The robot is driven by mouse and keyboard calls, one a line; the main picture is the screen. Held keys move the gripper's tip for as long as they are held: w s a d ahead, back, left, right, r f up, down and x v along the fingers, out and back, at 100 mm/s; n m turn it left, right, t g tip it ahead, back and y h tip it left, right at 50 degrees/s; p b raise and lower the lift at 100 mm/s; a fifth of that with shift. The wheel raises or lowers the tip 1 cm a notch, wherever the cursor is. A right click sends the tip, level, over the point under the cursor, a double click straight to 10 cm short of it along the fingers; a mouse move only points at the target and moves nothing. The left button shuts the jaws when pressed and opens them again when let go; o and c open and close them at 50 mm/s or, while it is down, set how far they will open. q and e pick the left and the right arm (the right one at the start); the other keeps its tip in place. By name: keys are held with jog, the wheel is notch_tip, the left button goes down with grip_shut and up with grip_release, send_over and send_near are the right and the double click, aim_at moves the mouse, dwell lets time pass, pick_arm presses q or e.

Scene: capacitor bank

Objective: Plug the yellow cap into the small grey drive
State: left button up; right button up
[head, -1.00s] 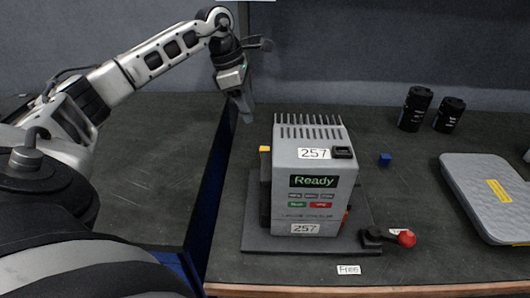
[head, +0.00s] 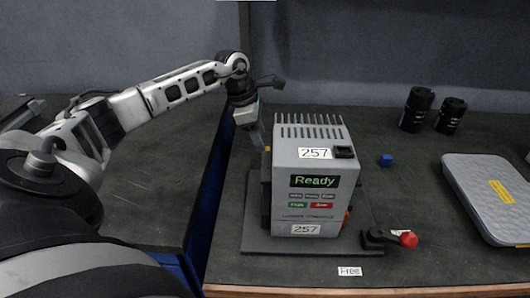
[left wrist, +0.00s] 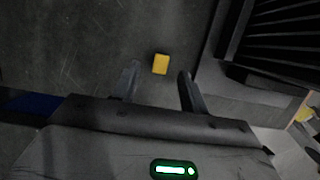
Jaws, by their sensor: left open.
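The small grey drive (head: 313,190) stands upright on a dark base plate, with fins on top, a "Ready" display and "257" labels. In the left wrist view, the yellow cap (left wrist: 160,64) lies on a dark surface, ahead of and between the two fingers. My left gripper (head: 257,137) points down at the drive's back left. It also shows in the left wrist view (left wrist: 157,88), open and empty, with the cap beyond its tips. My right gripper is not in view.
A blue cube (head: 385,160) lies right of the drive. A lever with a red knob (head: 408,239) is at the front right. Two black cylinders (head: 416,109) stand at the back, and a grey case (head: 487,195) lies at the far right. The left table (head: 150,170) is clear.

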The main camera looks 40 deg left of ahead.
pick_arm(q)
jog(key=x, duration=0.3)
jog(key=shift+f, duration=0.3)
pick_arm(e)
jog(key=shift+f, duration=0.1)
pick_arm(q)
grip_shut()
jog(key=shift+r, duration=0.1)
notch_tip(320, 180, up, 10)
jog(key=shift+p, duration=0.35)
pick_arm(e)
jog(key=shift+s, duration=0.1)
